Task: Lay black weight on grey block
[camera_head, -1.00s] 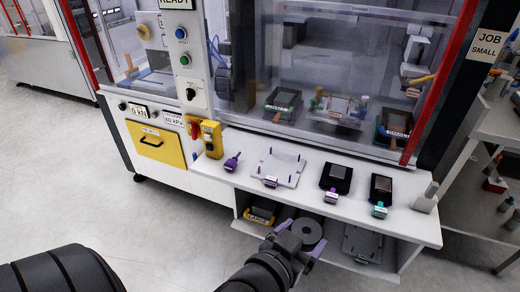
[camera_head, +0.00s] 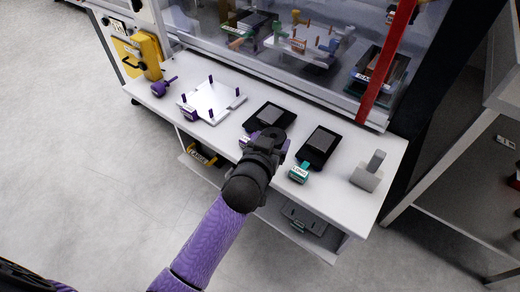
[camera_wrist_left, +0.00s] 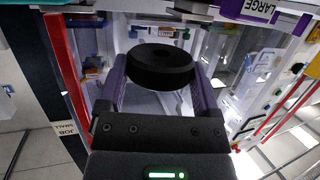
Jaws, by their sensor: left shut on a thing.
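My left gripper (camera_head: 266,142) is shut on the black weight (camera_wrist_left: 160,66), a thick round disc between the purple fingers in the left wrist view. In the head view the gripper and wrist mostly hide the disc. The gripper is over the front of the white bench, at the near edge of a black tray holding a grey block (camera_head: 272,114). A second black tray to its right holds another grey block (camera_head: 321,140). I cannot tell whether the weight touches anything below it. My right gripper is not in view.
A white plate with purple pegs (camera_head: 212,100) lies left of the trays. A teal tag (camera_head: 299,173) sits at the right tray's front. A grey piece with an upright handle (camera_head: 368,172) stands at the right end. A red post (camera_head: 386,65) rises behind.

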